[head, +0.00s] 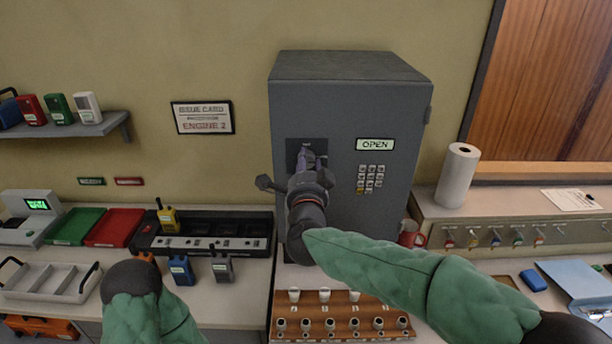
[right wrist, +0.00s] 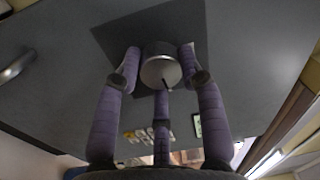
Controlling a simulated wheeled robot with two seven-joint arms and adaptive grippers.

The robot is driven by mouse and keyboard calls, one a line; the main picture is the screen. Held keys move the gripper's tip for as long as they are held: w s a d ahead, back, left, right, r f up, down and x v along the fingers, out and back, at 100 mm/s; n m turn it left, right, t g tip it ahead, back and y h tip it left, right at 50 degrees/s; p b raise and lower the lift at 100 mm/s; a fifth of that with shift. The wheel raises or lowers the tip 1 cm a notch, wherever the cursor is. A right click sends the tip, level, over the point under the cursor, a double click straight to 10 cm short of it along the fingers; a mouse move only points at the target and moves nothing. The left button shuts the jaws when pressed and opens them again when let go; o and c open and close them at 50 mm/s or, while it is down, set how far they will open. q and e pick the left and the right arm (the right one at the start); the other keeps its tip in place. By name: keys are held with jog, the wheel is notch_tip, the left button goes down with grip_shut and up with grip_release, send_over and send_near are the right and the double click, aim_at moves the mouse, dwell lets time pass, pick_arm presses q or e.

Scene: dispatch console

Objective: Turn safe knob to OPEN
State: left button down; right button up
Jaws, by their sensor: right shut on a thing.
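The grey safe (head: 400,110) stands against the wall, door facing me. A green-white OPEN sign (head: 375,144) is on its front. My right gripper (head: 307,155) reaches the dark square plate on the door's upper left and hides the knob in the head view. In the right wrist view the round metal knob (right wrist: 160,68) sits between the purple fingers of my right gripper (right wrist: 160,85), which are shut on it. A dark mark shows at the knob's lower edge. My left arm shows at lower left; its fingers are not visible.
A keypad (head: 370,179) is right of the gripper. A red mug (head: 411,234) stands by the safe's lower right. Below are a wooden rack (head: 340,322) and a radio charger (head: 205,245) with radios. A paper roll (head: 457,175) stands on the right ledge.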

jog(key=shift+d+r+m+b, duration=0.3)
jog(key=shift+r+m+b, duration=0.2)
jog(key=shift+m, duration=0.2)
jog(key=o, duration=1)
jog(key=shift+o, duration=0.7)
jog(key=shift+d+f, duration=0.15)
jog(key=shift+f, duration=0.05)
jog(key=shift+a+f, duration=0.15)
jog(key=shift+a, duration=0.1)
